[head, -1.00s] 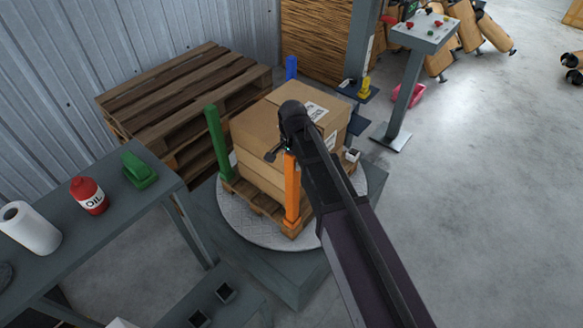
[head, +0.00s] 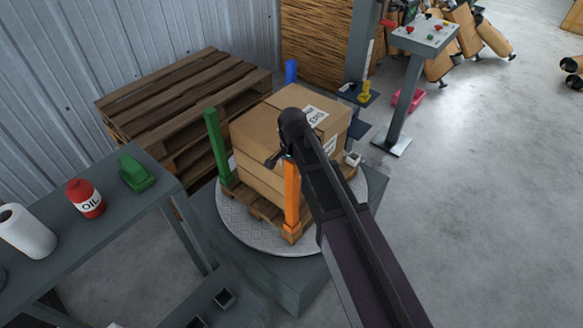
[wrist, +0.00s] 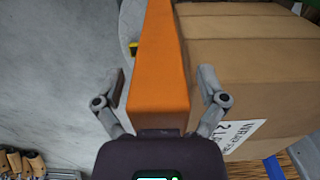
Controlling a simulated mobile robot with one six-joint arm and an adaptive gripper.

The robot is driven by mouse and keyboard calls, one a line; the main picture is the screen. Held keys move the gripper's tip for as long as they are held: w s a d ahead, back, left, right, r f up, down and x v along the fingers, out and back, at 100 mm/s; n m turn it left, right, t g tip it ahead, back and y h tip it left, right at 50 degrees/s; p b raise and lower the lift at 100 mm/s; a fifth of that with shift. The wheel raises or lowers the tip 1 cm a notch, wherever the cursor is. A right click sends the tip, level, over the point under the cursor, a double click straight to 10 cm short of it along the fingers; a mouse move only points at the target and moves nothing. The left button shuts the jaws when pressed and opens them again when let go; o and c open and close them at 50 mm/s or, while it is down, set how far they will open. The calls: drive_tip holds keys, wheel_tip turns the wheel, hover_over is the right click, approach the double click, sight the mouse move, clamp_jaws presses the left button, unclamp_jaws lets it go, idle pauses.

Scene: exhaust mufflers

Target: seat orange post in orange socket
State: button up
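The orange post (head: 292,195) stands upright at the near corner of the loaded pallet. It also fills the upper middle of the wrist view (wrist: 160,65). My gripper (head: 280,158) is at the post's upper end. In the wrist view its two fingers (wrist: 161,85) are spread, one on each side of the post, with a narrow gap visible on both sides. An orange piece, seemingly the orange socket (head: 292,232), shows at the post's foot. I cannot tell how deep the post sits in it.
Cardboard boxes (head: 263,135) fill the pallet (head: 262,208) on a round turntable (head: 240,230). A green post (head: 216,145) and a blue post (head: 291,71) stand at other corners. A bench (head: 75,232) is left; a control pedestal (head: 407,100) is right. Floor at right is open.

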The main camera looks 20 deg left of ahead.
drive_tip(key=shift+r, duration=0.2)
wheel_tip(320, 180, up, 12)
drive_tip(key=p, duration=1.2)
drive_tip(key=shift+f, duration=0.1)
idle(1.0)
drive_tip(key=s+d+n, duration=0.2)
drive_tip(key=s+d, duration=0.1)
drive_tip(key=d, duration=1.5)
drive_tip(key=s+d+n, duration=0.2)
drive_tip(key=d, duration=1.6)
drive_tip(key=shift+s+d, duration=0.15)
drive_tip(key=shift+s, duration=0.25)
drive_tip(key=shift+f, duration=0.35)
